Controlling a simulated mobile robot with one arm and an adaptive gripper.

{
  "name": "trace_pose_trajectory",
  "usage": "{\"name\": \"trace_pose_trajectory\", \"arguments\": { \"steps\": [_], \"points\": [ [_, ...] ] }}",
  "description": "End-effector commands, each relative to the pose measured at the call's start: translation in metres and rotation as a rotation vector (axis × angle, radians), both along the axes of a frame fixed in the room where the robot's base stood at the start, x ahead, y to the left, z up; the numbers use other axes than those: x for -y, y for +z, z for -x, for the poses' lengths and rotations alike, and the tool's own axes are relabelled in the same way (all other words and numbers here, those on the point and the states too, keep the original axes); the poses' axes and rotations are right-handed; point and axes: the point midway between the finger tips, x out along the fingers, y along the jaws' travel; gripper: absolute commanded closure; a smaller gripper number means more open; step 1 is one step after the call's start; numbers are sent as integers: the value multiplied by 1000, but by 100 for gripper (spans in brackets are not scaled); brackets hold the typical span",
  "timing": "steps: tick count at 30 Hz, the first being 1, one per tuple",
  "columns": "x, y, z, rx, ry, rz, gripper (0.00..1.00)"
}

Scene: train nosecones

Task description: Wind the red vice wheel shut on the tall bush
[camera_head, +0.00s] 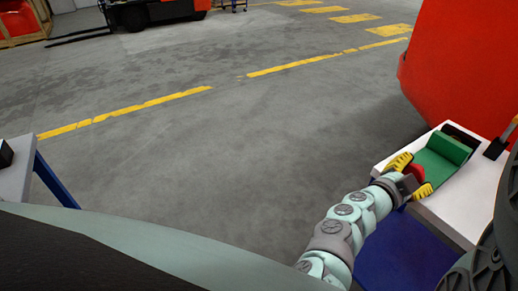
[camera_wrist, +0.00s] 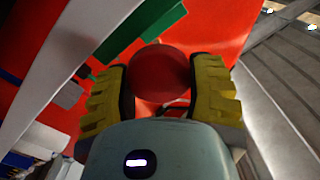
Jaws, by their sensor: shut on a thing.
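The red vice wheel (camera_wrist: 160,73) sits between the two yellow fingers of my gripper (camera_wrist: 162,88) in the wrist view. In the head view my gripper (camera_head: 413,176) is at the near end of the green vice (camera_head: 440,158), and a little of the red wheel (camera_head: 416,173) shows between the fingers. The fingers are shut on the wheel's sides. The green vice body also shows in the wrist view (camera_wrist: 140,33), behind the wheel. I cannot make out the tall bush in either view.
The vice stands on a white-topped bench (camera_head: 462,208) with a blue side. A large red body (camera_head: 462,60) rises behind it. A dark tool with an orange end (camera_head: 498,146) stands right of the vice. Open grey floor (camera_head: 240,150) lies left.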

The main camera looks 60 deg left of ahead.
Motion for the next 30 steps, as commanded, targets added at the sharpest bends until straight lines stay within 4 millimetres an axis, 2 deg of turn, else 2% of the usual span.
{"name": "trace_pose_trajectory", "arguments": {
  "steps": [17,18,26,30],
  "points": [
    [1,1,-1,4,-5,-47,80],
    [2,1,-1,4,-5,-47,40],
    [1,1,0,3,-3,-45,13],
    [1,1,0,3,-2,-44,11]
  ]
}}
